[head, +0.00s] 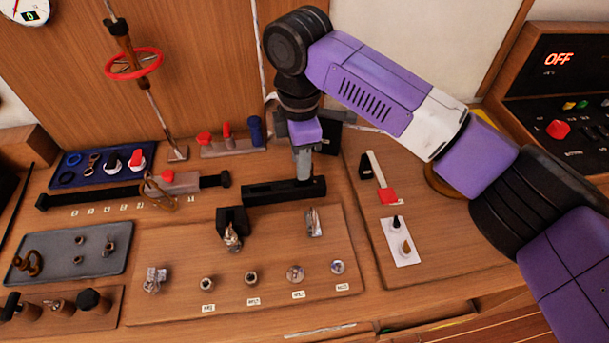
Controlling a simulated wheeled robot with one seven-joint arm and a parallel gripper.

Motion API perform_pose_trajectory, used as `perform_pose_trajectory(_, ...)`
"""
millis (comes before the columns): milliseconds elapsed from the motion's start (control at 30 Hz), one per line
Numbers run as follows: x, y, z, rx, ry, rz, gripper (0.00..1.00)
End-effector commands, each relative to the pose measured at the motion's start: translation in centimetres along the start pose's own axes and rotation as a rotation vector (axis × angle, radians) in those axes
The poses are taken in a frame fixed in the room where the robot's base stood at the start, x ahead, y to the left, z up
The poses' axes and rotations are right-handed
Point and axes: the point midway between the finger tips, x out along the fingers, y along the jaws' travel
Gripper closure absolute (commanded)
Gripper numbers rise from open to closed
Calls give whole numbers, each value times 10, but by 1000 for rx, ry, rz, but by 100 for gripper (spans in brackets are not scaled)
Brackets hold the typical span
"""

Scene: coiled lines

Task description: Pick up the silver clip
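Several small silver pieces lie on the wooden board (190,250), and I cannot tell for sure which is the silver clip. One shiny upright silver piece (314,222) stands at the board's upper right. Another silver piece (232,238) hangs at a black holder (231,218). A crumpled-looking silver piece (154,281) sits at the lower left of the board. My gripper (303,176) points down at the right end of a long black block (270,192), above and behind the upright silver piece. Its fingertips are small and partly merge with the block, so their opening is unclear.
Labelled round fittings (251,278) line the board's front. A grey tray (70,270) with small parts lies left. A white plate (401,242) with two pegs and a red-ended lever (387,194) lie right. A red ring (133,64) surrounds a rod at the back.

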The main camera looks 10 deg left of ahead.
Motion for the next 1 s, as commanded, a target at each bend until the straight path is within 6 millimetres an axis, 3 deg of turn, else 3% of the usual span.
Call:
perform_pose_trajectory(200, 27, -1, -2, 1, 0, -2, 67)
perform_pose_trajectory(467, 31, 0, -2, 1, 1, 1, 67)
perform_pose_trajectory(500, 31, 0, -2, 1, 1, 1, 68)
perform_pose_trajectory(667, 31, 0, -2, 0, 1, 0, 100)
perform_pose_trajectory(1000, 30, 0, -2, 0, 1, 1, 100)
